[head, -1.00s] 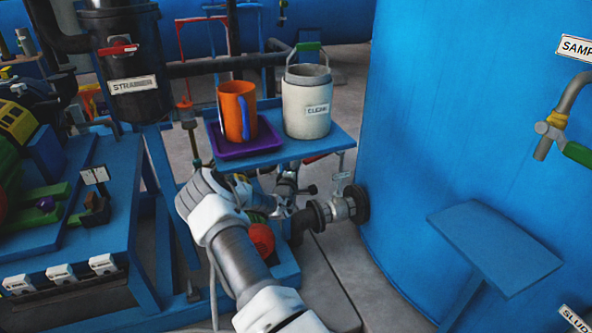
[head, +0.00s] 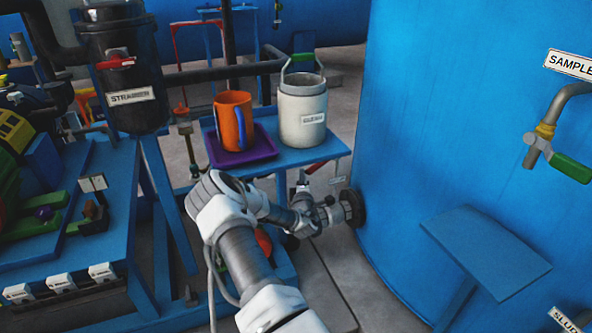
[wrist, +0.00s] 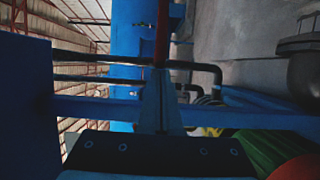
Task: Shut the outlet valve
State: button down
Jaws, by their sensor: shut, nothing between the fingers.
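A valve with a metal body (head: 328,212) sits on the short pipe that joins the blue tank at a dark round flange (head: 352,207). It is low, below the small blue shelf. A small tag stands above it, too small to read, so I cannot confirm it is the outlet valve. My gripper (head: 304,203) reaches right to just left of the valve and partly covers the pipe. Contact cannot be told. In the wrist view my gripper (wrist: 162,84) is shut and empty, with a red bar beyond the fingertips. The valve's handle is not clear in either view.
The blue shelf (head: 318,150) holds a purple tray (head: 262,152) with an orange mug (head: 232,122), and a pale can (head: 302,108), close above my arm. The blue tank (head: 450,130) fills the right, with a sample tap (head: 545,140) and blue ledge (head: 485,250).

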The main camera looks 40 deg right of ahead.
jog(key=s+d+n+t+y+b, duration=0.2)
jog(key=s+d+n+y, duration=0.1)
jog(key=s+d, duration=1.1)
jog(key=s+y, duration=0.1)
jog(key=s, duration=0.2)
jog(key=shift+d+r+t, duration=0.2)
jog(key=shift+r+t, duration=0.1)
jog(key=shift+s, duration=0.15)
jog(key=s+a+y+p, duration=0.1)
jog(key=s+a+p, duration=0.2)
jog(key=s, duration=0.7)
jog(key=a, duration=0.2)
jog(key=shift+a+f+n, duration=0.3)
jog(key=shift+a+f, duration=0.05)
